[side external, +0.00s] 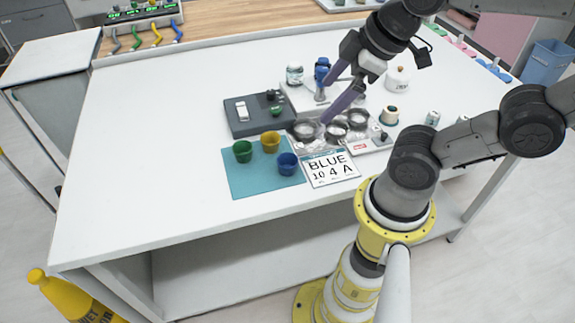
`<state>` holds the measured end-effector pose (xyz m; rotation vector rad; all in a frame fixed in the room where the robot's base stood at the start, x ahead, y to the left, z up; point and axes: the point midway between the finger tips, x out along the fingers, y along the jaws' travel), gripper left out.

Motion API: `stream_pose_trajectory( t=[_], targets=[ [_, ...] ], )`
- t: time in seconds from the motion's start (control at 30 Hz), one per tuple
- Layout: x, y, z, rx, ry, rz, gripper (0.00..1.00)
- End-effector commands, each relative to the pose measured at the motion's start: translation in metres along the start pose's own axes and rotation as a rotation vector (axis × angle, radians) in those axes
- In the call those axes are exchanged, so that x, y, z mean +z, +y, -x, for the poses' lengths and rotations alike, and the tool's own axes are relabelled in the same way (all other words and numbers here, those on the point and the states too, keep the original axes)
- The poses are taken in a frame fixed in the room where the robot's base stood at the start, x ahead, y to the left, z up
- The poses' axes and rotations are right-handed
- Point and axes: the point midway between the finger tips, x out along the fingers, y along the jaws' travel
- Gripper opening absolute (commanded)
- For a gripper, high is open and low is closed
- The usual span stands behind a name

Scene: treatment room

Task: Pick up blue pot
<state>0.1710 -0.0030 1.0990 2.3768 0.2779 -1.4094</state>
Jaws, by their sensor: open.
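The blue pot (288,163) is a small cup standing upright on the right part of a teal mat (240,185). A green pot (242,151) and a yellow pot (270,141) stand close by on the same mat. My gripper (328,101) is open and empty. It is up and to the right of the blue pot in the picture, with its two purple-grey fingers spread over the metal tray. It is apart from all three pots.
A white card reading "BLUE 10 4 A" (331,169) lies right of the mat. A tray with several dark round cups (335,131) and a grey device (256,114) are behind. Jars and spools (390,115) stand right. The table's left (140,150) is clear.

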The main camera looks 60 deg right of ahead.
Motion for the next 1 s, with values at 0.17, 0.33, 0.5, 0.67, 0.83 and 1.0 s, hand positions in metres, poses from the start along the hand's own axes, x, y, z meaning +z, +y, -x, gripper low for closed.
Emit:
stream_pose_trajectory(
  t=[0.17,0.33,0.5,0.67,0.83,1.0],
  targets=[
    [-0.015,0.011,-0.013,-0.021,-0.07,0.442,0.96],
    [-0.03,0.021,-0.04,-0.102,-0.16,0.879,0.96],
    [-0.04,0.024,-0.084,-0.26,-0.252,1.269,0.96],
    [-0.038,0.02,-0.116,-0.367,-0.313,1.354,0.96],
    [-0.031,0.015,-0.13,-0.413,-0.339,1.359,0.96],
    [-0.018,0.012,-0.152,-0.418,-0.341,1.358,0.96]
  ],
)
